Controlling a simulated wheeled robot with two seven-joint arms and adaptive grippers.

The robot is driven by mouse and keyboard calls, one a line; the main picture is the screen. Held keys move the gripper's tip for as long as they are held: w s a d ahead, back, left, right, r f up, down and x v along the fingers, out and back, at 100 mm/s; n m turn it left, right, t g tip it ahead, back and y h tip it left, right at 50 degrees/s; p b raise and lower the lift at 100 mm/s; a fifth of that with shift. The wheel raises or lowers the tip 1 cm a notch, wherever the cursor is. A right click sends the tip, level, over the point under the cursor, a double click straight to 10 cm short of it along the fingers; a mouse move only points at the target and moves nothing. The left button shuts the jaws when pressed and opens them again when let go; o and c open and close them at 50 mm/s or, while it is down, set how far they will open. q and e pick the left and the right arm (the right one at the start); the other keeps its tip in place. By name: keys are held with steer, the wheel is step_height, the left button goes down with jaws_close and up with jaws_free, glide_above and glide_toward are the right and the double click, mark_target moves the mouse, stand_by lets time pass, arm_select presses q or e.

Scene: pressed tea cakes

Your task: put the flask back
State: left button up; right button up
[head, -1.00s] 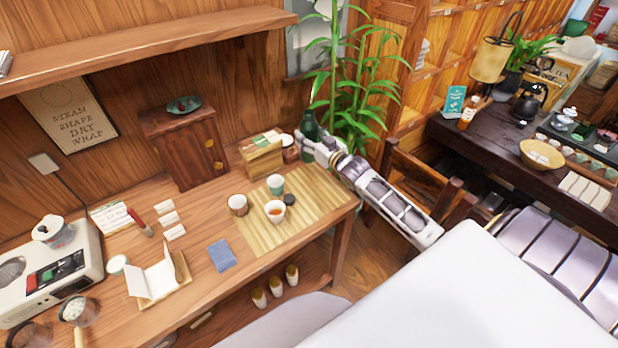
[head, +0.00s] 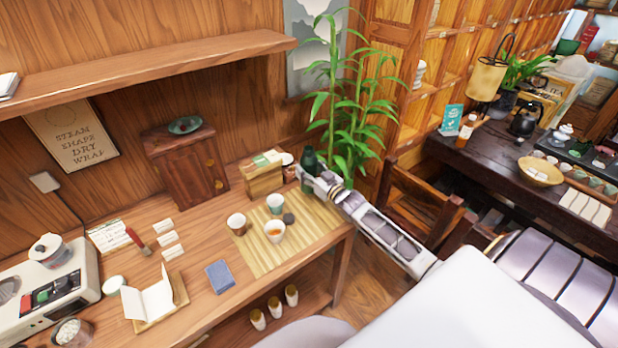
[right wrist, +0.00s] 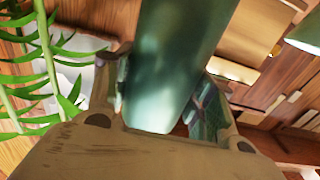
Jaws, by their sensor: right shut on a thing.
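The dark green flask (head: 308,160) stands upright at the back right corner of the wooden table (head: 200,295), beside the bamboo mat. My right gripper (head: 306,176) is at the flask, reaching in from the right. In the right wrist view the flask (right wrist: 176,60) fills the space between the two fingers (right wrist: 160,100), and the gripper is shut on it. Whether the flask's base touches the table is hidden behind the gripper. My left gripper is not in view.
A bamboo mat (head: 262,252) holds cups, including a tea-filled one (head: 274,231). A wooden box (head: 264,180) and a small jar (head: 288,160) stand left of the flask. A leafy plant (head: 350,120) rises close behind it. A chair (head: 420,205) stands right of the table.

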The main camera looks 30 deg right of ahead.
stand_by(0.3)
steer(key=shift+f, duration=1.8)
steer(key=shift+f, duration=0.15)
steer(key=o, duration=1.4)
steer(key=shift+c, duration=0.2)
steer(key=shift+s+d, duration=0.1)
steer(key=shift+s, duration=1.1)
steer(key=s, duration=0.9)
steer(key=shift+s+d+b, duration=0.3)
steer(key=shift+d+b, duration=0.05)
steer(key=shift+d, duration=0.05)
